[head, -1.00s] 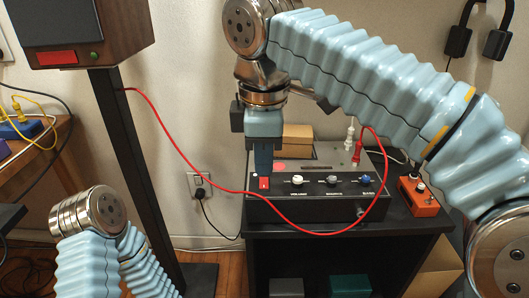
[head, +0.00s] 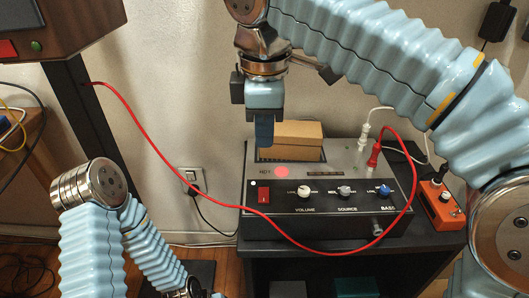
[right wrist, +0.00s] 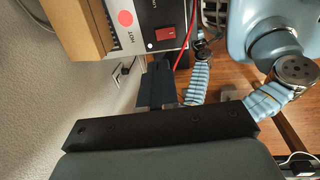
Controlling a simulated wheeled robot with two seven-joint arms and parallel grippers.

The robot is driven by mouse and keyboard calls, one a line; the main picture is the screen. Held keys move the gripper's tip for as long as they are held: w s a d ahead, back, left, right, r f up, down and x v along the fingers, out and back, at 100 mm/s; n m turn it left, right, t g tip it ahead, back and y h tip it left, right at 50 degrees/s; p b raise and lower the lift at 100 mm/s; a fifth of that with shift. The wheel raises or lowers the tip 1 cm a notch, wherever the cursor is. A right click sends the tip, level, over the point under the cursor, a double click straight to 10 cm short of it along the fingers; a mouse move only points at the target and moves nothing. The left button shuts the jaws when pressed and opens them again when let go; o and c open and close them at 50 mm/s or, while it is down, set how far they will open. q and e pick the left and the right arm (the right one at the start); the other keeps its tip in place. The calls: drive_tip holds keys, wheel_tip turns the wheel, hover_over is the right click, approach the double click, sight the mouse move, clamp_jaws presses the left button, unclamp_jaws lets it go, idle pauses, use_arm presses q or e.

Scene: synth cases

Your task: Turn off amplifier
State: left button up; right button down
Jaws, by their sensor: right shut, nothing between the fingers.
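The amplifier (head: 330,168) is a box with a grey top and black front panel, on a dark stand. Its red switch (head: 263,194) is at the left end of the panel, with a small white dot above it. The switch also shows in the right wrist view (right wrist: 165,33), uncovered. I cannot tell its rocker position. My right gripper (head: 264,138) is shut and empty, pointing down above the amplifier's left part, apart from the switch. Its dark fingers show in the right wrist view (right wrist: 160,85). My left arm is at lower left; its gripper is not seen.
A cardboard box (head: 292,135) stands on the amplifier. A red cable (head: 165,150) droops across its front to a red plug (head: 374,158). An orange box (head: 440,205) sits at right. A wall outlet (head: 190,180) is at left.

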drive_tip(key=b, duration=0.4)
approach(264, 190)
drive_tip(key=f, duration=0.5)
drive_tip(key=shift+w+d+f, duration=0.1)
drive_tip(key=shift+w+f, duration=0.1)
drive_tip(key=shift+w, duration=0.1)
drive_tip(key=shift+w+f, duration=0.1)
drive_tip(key=shift+f, duration=0.6)
